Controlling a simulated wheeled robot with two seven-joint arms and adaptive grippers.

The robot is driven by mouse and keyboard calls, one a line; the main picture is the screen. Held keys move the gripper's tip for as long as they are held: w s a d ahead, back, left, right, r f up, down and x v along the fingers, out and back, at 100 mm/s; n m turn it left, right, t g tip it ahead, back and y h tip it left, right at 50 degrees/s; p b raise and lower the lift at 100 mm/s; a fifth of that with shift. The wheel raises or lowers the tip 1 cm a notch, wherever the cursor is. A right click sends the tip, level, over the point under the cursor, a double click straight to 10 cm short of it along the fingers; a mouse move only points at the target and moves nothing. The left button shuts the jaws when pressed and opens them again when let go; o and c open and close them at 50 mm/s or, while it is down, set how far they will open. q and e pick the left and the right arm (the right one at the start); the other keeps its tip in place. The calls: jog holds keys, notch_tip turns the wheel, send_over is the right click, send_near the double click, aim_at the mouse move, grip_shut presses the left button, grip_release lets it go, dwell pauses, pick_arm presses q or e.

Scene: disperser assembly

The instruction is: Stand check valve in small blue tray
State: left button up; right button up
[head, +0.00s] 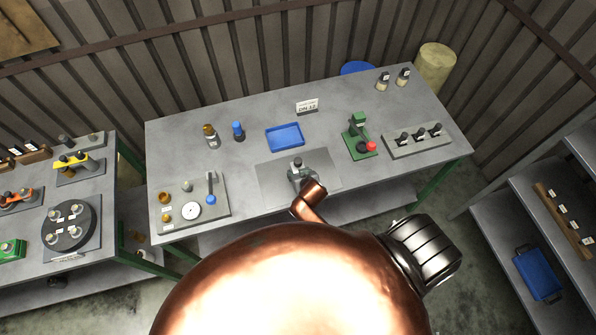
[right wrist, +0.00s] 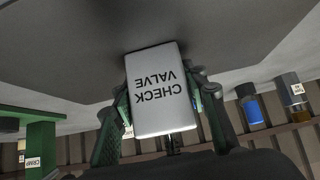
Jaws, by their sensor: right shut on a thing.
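The small blue tray (head: 285,136) lies on the middle table, toward the back, and its floor looks empty. My right gripper (head: 299,172) is over the grey mat in front of the tray. In the right wrist view the gripper (right wrist: 165,98) is shut on the check valve, a pale block (right wrist: 162,90) with dark lettering that reads upside down. The fingers press on its two sides. In the head view the valve is small and partly hidden by the gripper; I cannot tell whether it touches the mat. My left gripper is not in view.
A green press (head: 358,136) with a red part stands to the right, beside a grey rack (head: 417,141). A sign (head: 307,106) stands behind the tray. A fixture plate (head: 189,208) is at front left.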

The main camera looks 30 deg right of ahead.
jog(key=c, duration=0.8)
jog(key=shift+r, duration=0.1)
grip_shut()
